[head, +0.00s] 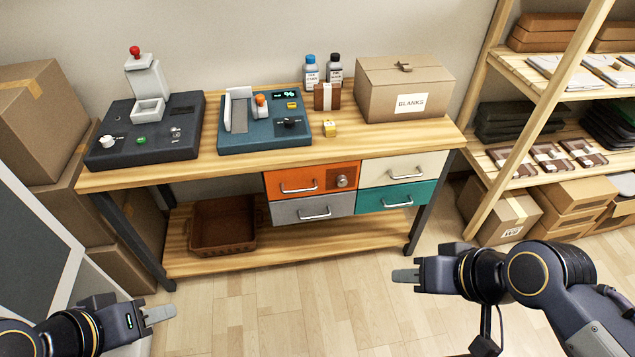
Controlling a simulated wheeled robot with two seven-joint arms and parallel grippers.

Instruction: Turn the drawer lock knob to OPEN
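The drawer lock knob (342,181) is a small round metal knob on a dark plate at the right side of the orange drawer front (285,180). Its markings are too small to read. The orange drawer looks closed, under the workbench top. My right gripper (405,275) is in front of the bench, below and to the right of the knob, well apart from it. My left gripper (160,314) is low at the left, far from the knob. No object shows in either gripper. The fingers are seen edge-on, so their opening cannot be judged.
A grey drawer (312,208), a cream drawer (403,169) and a teal drawer (396,197) adjoin the orange one. On the wooden bench (190,167) stand a dark press (145,130), a blue machine (264,122) and a BLANKS box (405,88). The floor before the drawers is clear.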

